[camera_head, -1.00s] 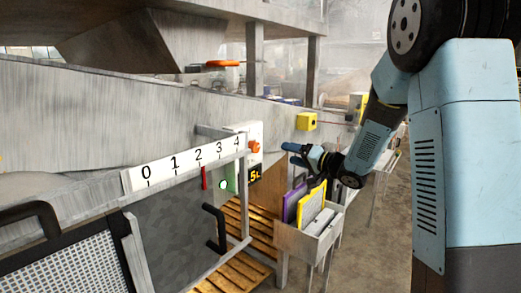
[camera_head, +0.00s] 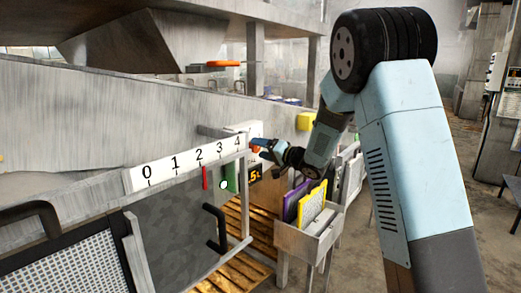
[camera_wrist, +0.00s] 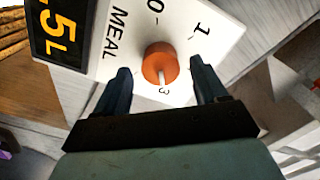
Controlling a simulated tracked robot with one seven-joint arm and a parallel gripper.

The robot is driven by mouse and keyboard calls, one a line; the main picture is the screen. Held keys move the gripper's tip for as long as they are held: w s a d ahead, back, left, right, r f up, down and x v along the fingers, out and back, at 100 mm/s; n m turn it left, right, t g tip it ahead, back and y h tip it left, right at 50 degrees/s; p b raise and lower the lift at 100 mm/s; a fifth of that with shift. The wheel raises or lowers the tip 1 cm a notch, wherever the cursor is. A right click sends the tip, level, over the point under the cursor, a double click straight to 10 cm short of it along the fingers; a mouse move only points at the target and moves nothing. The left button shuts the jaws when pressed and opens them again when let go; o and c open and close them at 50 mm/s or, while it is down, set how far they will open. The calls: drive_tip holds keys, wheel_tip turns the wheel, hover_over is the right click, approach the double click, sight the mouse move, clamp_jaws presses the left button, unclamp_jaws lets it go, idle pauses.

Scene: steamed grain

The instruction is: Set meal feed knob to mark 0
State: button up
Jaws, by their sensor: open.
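The orange meal feed knob (camera_wrist: 158,62) sits on a white panel (camera_wrist: 207,22) lettered MEAL, with marks 0, 1 and 3 readable around it. The knob's white pointer line is toward the 3. My gripper (camera_wrist: 160,69) is open, with one dark finger on each side of the knob and visible gaps between. Contact does not show. In the head view my gripper (camera_head: 262,147) is at the white panel (camera_head: 240,128), largely covering the knob.
A display (camera_wrist: 58,33) reading about .5L is beside the panel. A bin (camera_head: 298,240) with purple and yellow-framed screens stands below my gripper. A 0–4 scale board (camera_head: 160,170) and a black handle (camera_head: 215,230) are to the left.

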drive_tip(key=shift+w+a, duration=0.45)
drive_tip(key=shift+a, duration=0.15)
drive_tip(key=c, duration=1)
drive_tip(key=shift+d, duration=0.2)
drive_tip(key=shift+c, duration=0.2)
drive_tip(key=shift+a, duration=0.1)
